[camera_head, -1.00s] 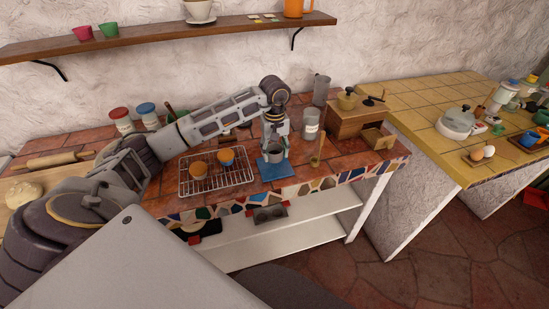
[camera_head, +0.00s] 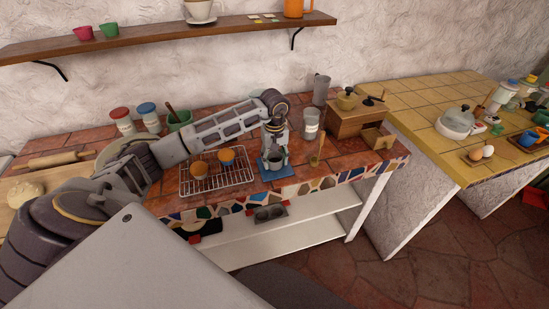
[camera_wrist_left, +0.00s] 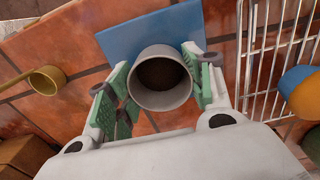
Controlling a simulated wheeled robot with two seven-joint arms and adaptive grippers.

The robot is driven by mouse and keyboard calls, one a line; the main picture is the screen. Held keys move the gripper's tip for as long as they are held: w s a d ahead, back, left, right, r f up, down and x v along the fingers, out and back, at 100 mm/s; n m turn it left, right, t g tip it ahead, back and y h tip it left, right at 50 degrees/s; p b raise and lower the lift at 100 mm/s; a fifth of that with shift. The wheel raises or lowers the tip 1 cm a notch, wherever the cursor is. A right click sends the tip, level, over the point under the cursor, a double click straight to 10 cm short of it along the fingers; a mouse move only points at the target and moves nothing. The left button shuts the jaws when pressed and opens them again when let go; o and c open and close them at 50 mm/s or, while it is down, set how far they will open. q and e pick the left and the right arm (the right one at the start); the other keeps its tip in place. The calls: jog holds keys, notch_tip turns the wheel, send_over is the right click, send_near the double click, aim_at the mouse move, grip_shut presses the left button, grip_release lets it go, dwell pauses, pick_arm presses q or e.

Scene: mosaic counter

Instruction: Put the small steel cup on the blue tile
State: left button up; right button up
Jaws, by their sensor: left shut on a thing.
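The small steel cup (camera_head: 277,161) is upright between the fingers of my left gripper (camera_head: 273,155), at the blue tile (camera_head: 264,175) near the counter's front edge. In the left wrist view, the cup (camera_wrist_left: 160,80) shows its dark inside, with the green finger pads of my gripper (camera_wrist_left: 160,84) on either side of it. The blue tile (camera_wrist_left: 125,38) shows behind and under the cup. The cup is over the tile and very low; I cannot tell whether its base touches it. My right gripper is not in view.
A wire rack (camera_head: 187,187) with muffins (camera_head: 198,169) lies just left of the tile. A yellow-tiled counter (camera_head: 415,115) is further right.

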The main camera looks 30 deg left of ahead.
pick_arm(q)
jog(key=o, duration=0.7)
jog(key=shift+f, duration=0.1)
jog(key=shift+c, duration=0.2)
jog(key=o, duration=0.4)
jog(key=shift+c, duration=0.2)
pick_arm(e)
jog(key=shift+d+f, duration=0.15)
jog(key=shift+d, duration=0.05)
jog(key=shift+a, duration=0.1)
pick_arm(q)
jog(key=shift+r, duration=0.4)
notch_tip(320, 180, up, 4)
jog(key=shift+f+b, duration=0.1)
jog(key=shift+b, duration=0.3)
notch_tip(320, 180, up, 8)
jog(key=shift+f+b, duration=0.2)
jog(key=shift+b, duration=0.25)
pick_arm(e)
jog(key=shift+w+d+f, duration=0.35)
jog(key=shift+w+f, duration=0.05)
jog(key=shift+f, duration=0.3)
